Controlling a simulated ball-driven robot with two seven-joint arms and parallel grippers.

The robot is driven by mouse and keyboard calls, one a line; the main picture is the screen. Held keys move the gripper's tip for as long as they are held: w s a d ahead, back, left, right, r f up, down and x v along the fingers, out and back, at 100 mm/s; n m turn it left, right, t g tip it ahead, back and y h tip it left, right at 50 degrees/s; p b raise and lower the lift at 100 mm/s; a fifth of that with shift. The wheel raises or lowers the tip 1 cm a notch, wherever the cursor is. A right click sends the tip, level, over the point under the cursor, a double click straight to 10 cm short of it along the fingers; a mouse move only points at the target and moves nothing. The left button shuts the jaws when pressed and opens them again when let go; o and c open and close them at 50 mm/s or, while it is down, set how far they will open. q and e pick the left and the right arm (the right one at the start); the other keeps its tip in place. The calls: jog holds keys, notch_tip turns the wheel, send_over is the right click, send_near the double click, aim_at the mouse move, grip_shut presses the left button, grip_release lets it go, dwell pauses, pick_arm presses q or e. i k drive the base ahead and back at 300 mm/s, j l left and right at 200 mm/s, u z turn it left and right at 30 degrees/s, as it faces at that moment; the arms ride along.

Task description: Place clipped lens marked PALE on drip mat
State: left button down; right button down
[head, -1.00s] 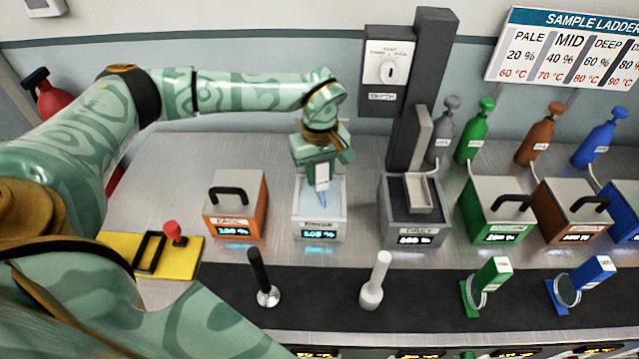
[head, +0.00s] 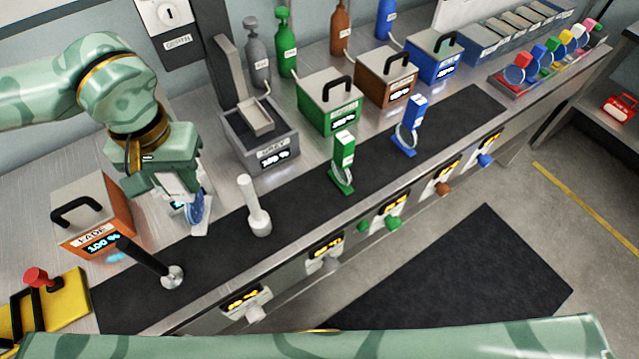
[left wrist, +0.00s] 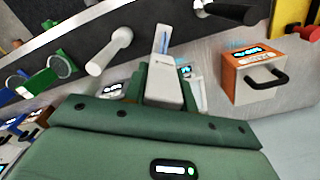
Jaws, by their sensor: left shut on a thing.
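My left gripper (head: 188,182) is shut on a clipped lens (head: 197,212), a pale clip with a bluish lens. It hangs above the bench by the back edge of the dark drip mat (head: 290,172), left of the white post. In the left wrist view the lens (left wrist: 163,40) points away from the gripper (left wrist: 162,85). Its marking cannot be read. A green clipped lens (head: 343,162) and a blue one (head: 409,126) stand upright on the mat. The bath behind the gripper is mostly hidden. My right gripper is not in view.
The orange box (head: 92,215) is left of the gripper, the grey bath (head: 258,135) right. Green (head: 330,100), brown and blue boxes line the back.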

aim_at(366, 166)
jog(key=l, duration=1.45)
jog(key=i+l, duration=0.1)
jog(key=i, duration=0.25)
